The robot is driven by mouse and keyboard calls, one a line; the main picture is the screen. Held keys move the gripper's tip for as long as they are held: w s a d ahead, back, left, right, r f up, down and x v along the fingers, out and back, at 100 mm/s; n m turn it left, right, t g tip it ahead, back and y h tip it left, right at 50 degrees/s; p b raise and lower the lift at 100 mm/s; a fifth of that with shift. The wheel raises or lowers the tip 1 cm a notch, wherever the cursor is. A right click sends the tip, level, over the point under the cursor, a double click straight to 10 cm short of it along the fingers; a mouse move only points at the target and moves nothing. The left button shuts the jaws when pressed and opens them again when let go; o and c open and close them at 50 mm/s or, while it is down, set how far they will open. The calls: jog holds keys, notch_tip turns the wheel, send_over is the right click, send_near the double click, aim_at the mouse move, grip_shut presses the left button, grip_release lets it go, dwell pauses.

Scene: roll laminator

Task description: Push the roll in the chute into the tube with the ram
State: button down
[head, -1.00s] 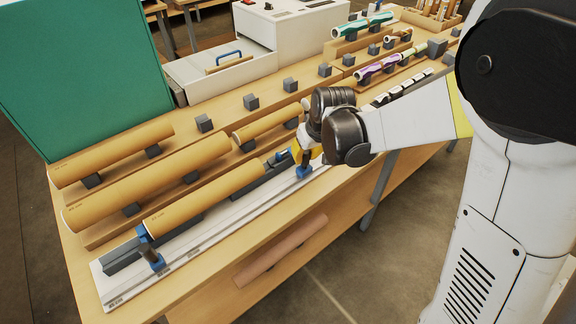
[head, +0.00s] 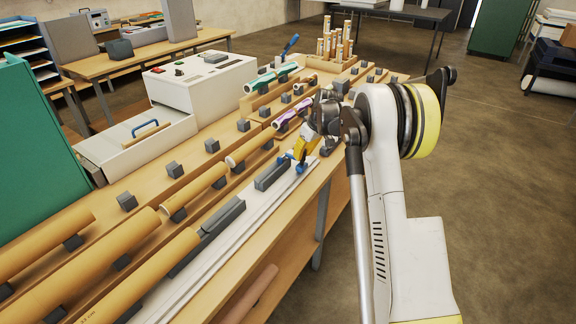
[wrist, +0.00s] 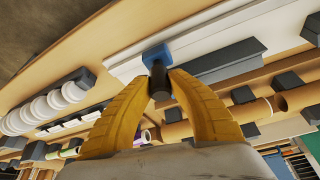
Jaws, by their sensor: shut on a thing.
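The ram shows as a small blue slider (head: 300,166) with a dark upright knob, at the far end of the white rail (head: 268,202) on the bench's front edge. My gripper (head: 303,153) has its yellow fingers closed around the knob. In the wrist view the fingertips (wrist: 161,86) meet at the dark knob, with the blue slider (wrist: 157,56) beyond. A brown tube (head: 150,277) lies at the near end, roughly in line with grey channel pieces (head: 272,174) beside the rail. I cannot make out a roll in the chute.
More brown tubes (head: 100,253) lie on grey blocks to the left. Patterned rolls (head: 292,115) lie near my gripper's far side. Clear floor (head: 480,190) is at the right.

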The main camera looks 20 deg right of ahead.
jog(key=w+d, duration=0.2)
jog(key=d, duration=0.1)
jog(key=w+d, duration=0.1)
jog(key=d, duration=0.1)
jog(key=shift+w+p, duration=0.15)
jog(key=shift+p, duration=0.15)
jog(key=shift+w+r, duration=0.1)
jog(key=c, duration=1.2)
grip_release()
jog(key=shift+d, duration=0.1)
jog(key=shift+w+f, duration=0.1)
jog(key=shift+f, duration=0.1)
jog(key=shift+r, duration=0.1)
jog(key=shift+r, duration=0.1)
jog(key=v, duration=1.2)
